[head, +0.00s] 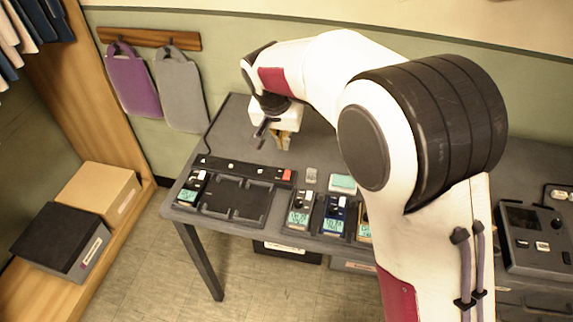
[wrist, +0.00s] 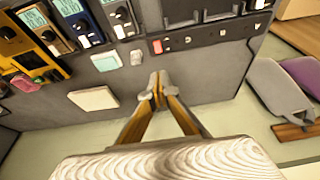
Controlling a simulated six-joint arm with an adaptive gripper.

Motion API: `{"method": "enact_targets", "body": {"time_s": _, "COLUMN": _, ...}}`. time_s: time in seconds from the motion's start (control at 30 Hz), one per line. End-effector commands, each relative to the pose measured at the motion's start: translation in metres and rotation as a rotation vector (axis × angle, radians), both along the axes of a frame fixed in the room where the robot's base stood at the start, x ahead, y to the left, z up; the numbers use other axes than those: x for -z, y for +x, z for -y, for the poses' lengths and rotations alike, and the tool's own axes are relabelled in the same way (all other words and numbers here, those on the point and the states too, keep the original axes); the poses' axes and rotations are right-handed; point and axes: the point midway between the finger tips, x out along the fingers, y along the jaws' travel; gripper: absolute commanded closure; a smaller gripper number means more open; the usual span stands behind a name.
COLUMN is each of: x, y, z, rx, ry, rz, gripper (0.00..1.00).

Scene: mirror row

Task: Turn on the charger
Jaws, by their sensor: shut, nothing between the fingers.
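The charger is a black tray (head: 237,200) with empty bays on the left part of the table. Along its back edge lies a black strip (head: 232,170) with small white marks. A red switch (head: 287,175) sits at the strip's right end; it also shows in the wrist view (wrist: 157,46). I cannot tell its on or off position. My gripper (head: 283,143) is shut and empty, behind the strip near the red switch. In the wrist view its fingertips (wrist: 158,88) are together, apart from the switch, over bare table.
A handheld device (head: 190,191) stands at the tray's left end. A small clear item (head: 311,175) and a pale pad (head: 342,183) lie nearby.

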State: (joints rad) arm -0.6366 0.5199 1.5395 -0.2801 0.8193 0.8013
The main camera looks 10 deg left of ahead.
Motion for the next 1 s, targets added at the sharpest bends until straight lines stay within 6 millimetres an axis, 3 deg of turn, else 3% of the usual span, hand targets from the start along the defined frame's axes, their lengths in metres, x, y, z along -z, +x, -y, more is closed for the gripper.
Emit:
{"method": "enact_targets", "body": {"time_s": 0.43, "x": 0.018, "y": 0.006, "z": 0.001, "rx": 0.001, "ry": -0.002, "rz": -0.002, "gripper": 1.0}}
{"method": "enact_targets", "body": {"time_s": 1.0, "x": 0.087, "y": 0.031, "z": 0.0, "rx": 0.001, "ry": -0.002, "rz": -0.002, "gripper": 1.0}}
